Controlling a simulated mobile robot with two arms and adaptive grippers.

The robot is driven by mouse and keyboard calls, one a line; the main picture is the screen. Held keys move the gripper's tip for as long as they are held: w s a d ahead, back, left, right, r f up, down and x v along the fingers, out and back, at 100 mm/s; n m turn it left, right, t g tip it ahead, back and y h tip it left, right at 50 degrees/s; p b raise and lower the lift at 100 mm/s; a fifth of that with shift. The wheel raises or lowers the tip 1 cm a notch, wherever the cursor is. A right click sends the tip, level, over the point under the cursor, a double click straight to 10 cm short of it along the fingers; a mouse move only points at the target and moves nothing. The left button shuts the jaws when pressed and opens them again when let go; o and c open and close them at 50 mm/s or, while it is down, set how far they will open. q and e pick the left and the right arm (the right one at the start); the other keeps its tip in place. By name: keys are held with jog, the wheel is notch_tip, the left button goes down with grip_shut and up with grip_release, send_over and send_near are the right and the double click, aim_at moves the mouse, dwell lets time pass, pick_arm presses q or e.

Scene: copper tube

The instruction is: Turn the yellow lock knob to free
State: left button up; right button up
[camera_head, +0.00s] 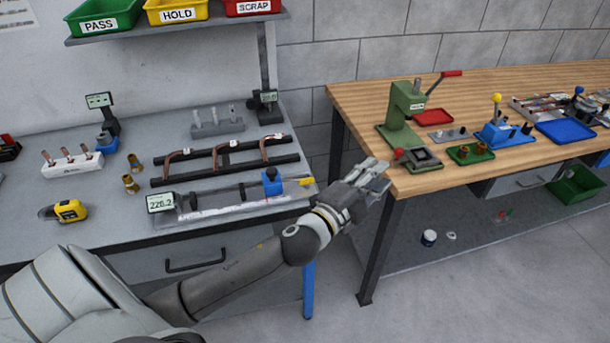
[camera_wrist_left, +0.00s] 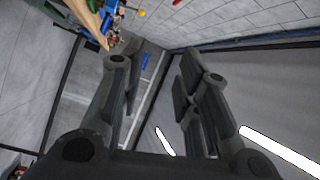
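A small yellow knob (camera_head: 306,181) sits at the right end of a length gauge (camera_head: 235,203) on the grey bench, just right of the gauge's blue block (camera_head: 272,181). The gauge's display (camera_head: 160,202) reads about 220.2. My left gripper (camera_head: 373,172) is to the right of the yellow knob, apart from it, over the gap between the two benches. In the left wrist view the two fingers (camera_wrist_left: 155,75) stand apart with nothing between them. I cannot tell the knob's turn position. My right gripper is out of view.
Bent copper tubes (camera_head: 225,150) lie on a black rack behind the gauge. A wooden bench (camera_head: 350,98) with a green press (camera_head: 405,115) is close to my left gripper. A shelf holds bins above.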

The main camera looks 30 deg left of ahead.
pick_arm(q)
jog(key=w+d+r+m+g+h, duration=0.1)
jog(key=w+d+r+m+h, duration=0.1)
jog(key=d+r+m+h, duration=0.45)
jog(key=m+g+y, duration=0.7)
jog(key=m+g, duration=0.7)
jog(key=m, duration=0.7)
send_near(306, 179)
jog(key=p+x, duration=0.3)
jog(key=x, duration=0.5)
jog(key=shift+w+r, duration=0.15)
jog(key=shift+w+d+f, duration=0.1)
jog(key=shift+f, duration=0.4)
